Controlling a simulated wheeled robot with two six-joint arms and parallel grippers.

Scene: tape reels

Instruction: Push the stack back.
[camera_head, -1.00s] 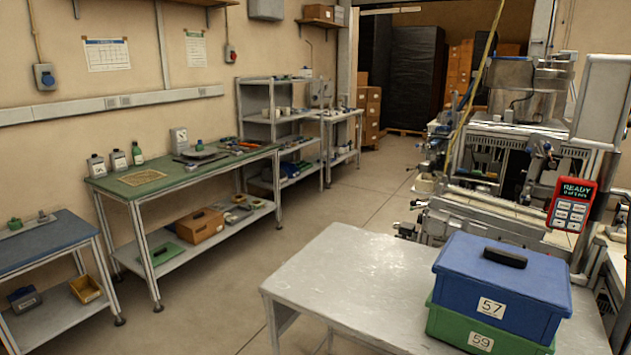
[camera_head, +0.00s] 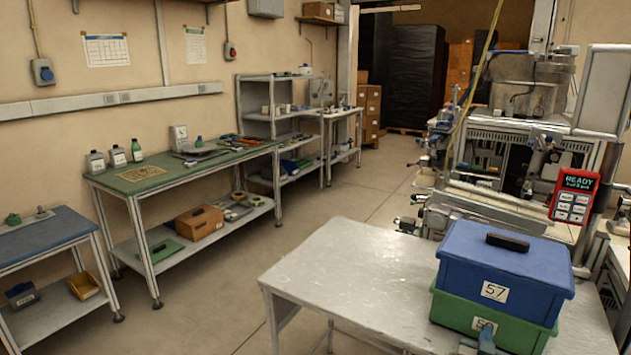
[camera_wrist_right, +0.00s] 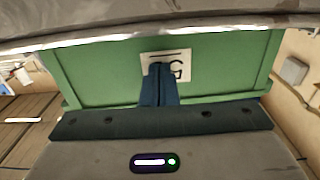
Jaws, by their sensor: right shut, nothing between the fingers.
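The stack is a blue lidded box (camera_head: 465,272) marked 57 on top of a green box (camera_head: 458,312). It stands upright on the right part of the grey table (camera_head: 335,275). My right gripper (camera_head: 485,330) is shut and empty, with its fingertips at the front label of the green box. In the right wrist view the dark shut fingers (camera_wrist_right: 160,83) cover part of the upside-down label on the green front wall (camera_wrist_right: 100,72). They look to be touching it. My left gripper is in neither view.
A red and black handset reading READY (camera_head: 573,195) hangs behind the stack at the right, near a metal machine (camera_head: 480,195). The table is bare to the left of the stack. A green-topped bench (camera_head: 150,178) stands across the aisle.

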